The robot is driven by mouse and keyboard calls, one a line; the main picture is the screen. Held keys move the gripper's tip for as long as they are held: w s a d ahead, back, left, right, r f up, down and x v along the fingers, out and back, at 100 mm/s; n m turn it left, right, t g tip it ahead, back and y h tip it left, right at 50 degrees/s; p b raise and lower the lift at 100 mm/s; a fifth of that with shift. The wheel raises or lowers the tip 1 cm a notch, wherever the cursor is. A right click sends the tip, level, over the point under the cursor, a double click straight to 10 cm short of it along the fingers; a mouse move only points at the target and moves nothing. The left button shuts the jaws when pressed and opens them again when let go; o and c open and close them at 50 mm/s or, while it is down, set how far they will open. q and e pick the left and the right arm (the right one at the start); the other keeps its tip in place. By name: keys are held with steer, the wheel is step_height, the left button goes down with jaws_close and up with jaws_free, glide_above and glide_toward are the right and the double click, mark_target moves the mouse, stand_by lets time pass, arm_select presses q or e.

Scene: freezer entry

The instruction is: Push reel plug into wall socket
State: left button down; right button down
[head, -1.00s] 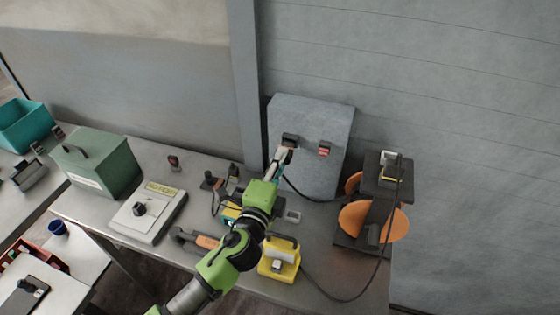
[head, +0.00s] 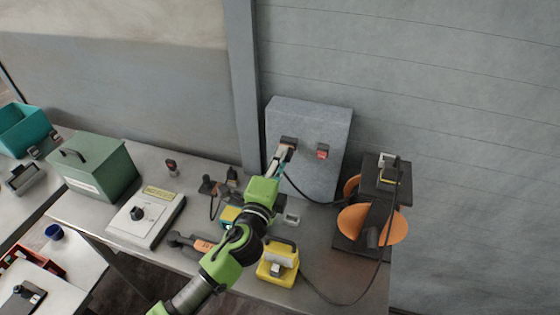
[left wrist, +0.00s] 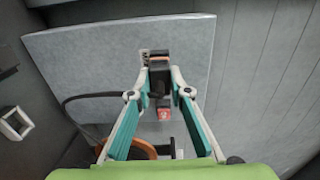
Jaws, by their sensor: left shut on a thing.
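My left gripper (head: 281,156) is at the face of the grey wall panel (head: 325,120). In the left wrist view its two fingers (left wrist: 158,92) are shut on the dark reel plug (left wrist: 159,72), which has a copper-coloured band. The plug points at the panel, and its far end overlaps the wall socket (left wrist: 145,55), which is mostly hidden behind it. I cannot tell how far the plug is in. A black cable runs from there to the cable reel (head: 381,222) with orange discs at the right. My right gripper is not in view.
A red-fronted fitting (head: 322,151) sits on the panel just right of the gripper. A yellow box (head: 278,262), a grey device (head: 145,216) and a green case (head: 95,168) stand on the metal bench.

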arm_select(q)
steer(key=shift+w+d+r, duration=0.1)
steer(key=shift+w, duration=0.25)
steer(key=c, duration=1.8)
jaws_free()
steer(key=shift+w, duration=0.1)
steer(key=o, duration=0.6)
steer(key=v, duration=0.7)
steer(key=shift+p, duration=0.35)
